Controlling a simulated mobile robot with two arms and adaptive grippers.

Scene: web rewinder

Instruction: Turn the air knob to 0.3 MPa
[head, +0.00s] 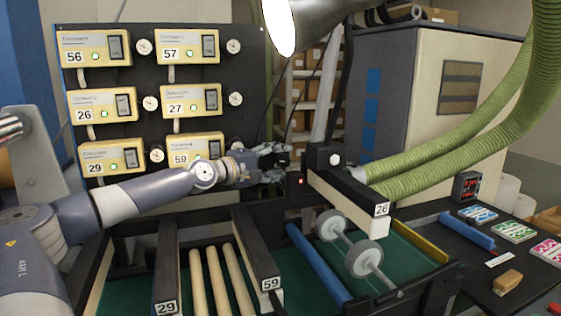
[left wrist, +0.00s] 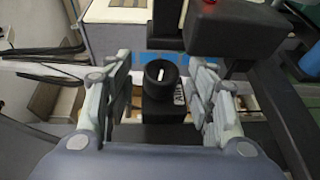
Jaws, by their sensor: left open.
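In the left wrist view a round black knob (left wrist: 162,73) with a white pointer line sits on a black body (left wrist: 163,112) with a small label. My left gripper (left wrist: 162,98) is open, with one finger on each side of the knob and a visible gap on both sides. In the head view the left gripper (head: 277,160) is in front of the panel's right edge, left of a black block (head: 322,158) with a white round face. I cannot make out the knob or a pressure reading in the head view. My right gripper is not in view.
A black panel (head: 145,37) holds several numbered yellow boxes, each with a small gauge beside it. A beam marked 26 (head: 352,199) and green hoses (head: 430,178) are to the right. Below are rollers (head: 221,280) and beams marked 29 (head: 166,260) and 59 (head: 257,250).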

